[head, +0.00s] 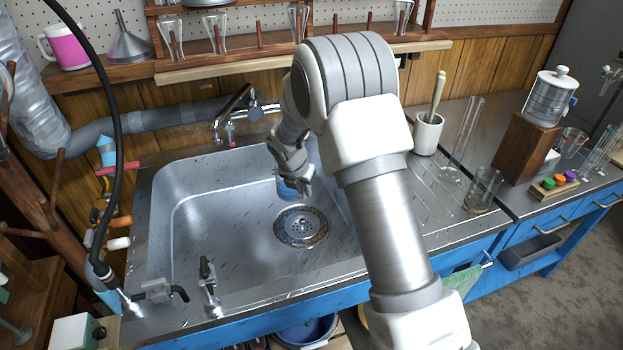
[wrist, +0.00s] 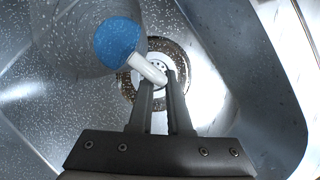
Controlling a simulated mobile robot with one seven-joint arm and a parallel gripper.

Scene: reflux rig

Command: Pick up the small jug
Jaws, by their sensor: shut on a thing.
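The small jug is blue with a pale handle. In the head view its blue side (head: 286,189) shows low in the sink, partly hidden by my gripper (head: 303,186). In the wrist view the jug (wrist: 116,42) appears as a blue round shape, with its white handle (wrist: 148,69) pointing toward my fingers. My gripper (wrist: 164,82) is shut on the handle near its end. I cannot tell whether the jug touches the sink floor or hangs just above it.
The metal sink (head: 190,215) surrounds my gripper, with the drain (head: 301,226) close by. A tap (head: 232,115) stands at the back. On the right counter are a mortar with pestle (head: 427,133), a glass beaker (head: 483,190) and a tall glass cylinder (head: 463,145). The sink's left side is clear.

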